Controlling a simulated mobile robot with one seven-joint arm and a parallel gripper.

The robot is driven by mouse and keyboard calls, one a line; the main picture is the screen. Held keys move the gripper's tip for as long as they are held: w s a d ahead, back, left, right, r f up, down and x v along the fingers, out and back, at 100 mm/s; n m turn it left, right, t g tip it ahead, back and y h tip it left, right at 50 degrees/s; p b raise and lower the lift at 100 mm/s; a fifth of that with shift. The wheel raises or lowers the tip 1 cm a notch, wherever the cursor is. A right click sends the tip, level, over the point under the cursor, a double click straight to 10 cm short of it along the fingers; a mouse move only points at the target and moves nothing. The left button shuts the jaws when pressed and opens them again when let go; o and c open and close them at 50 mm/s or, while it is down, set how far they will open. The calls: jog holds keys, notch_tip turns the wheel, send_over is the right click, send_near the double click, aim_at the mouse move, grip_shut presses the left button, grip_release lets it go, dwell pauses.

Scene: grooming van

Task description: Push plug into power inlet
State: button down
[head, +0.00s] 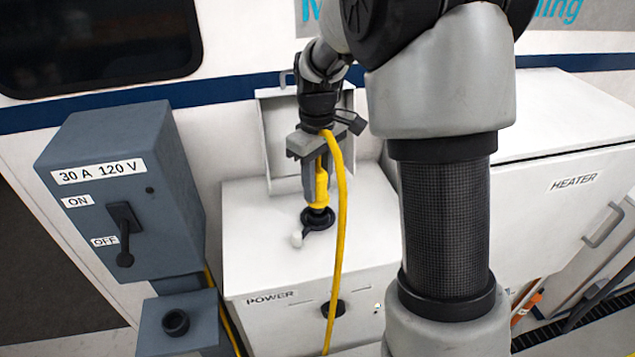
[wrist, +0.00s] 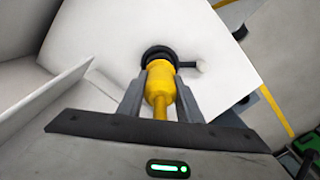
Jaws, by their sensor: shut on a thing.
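My gripper (head: 318,180) is shut on the yellow plug (head: 321,189), which has a yellow cable (head: 340,235) running down the front. The plug stands about upright, with its lower end at the black round power inlet (head: 317,219) on top of the white POWER box (head: 250,262). In the wrist view the yellow plug (wrist: 159,85) sits between the two fingers (wrist: 159,92), its far end meeting the black inlet ring (wrist: 158,56). How deep the plug sits in the inlet is hidden. A small lever with a white knob (head: 297,239) sticks out beside the inlet.
An open white lid (head: 281,140) stands behind the inlet. A grey switch box (head: 130,200) marked 30 A 120 V is at the left, its lever pointing down at OFF. A grey socket box (head: 180,325) is below it. A white HEATER cabinet (head: 560,165) stands at the right.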

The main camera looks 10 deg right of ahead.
jog(key=shift+f, duration=0.2)
jog(key=shift+f+b, duration=0.45)
jog(key=shift+f, duration=0.05)
dwell(0.5)
jog(key=shift+f+b, duration=0.3)
jog(key=shift+f, duration=0.2)
jog(key=shift+f+b, duration=0.4)
jog(key=shift+f, duration=0.2)
dwell(0.4)
jog(key=c, duration=1.2)
grip_release()
jog(key=shift+r, duration=0.1)
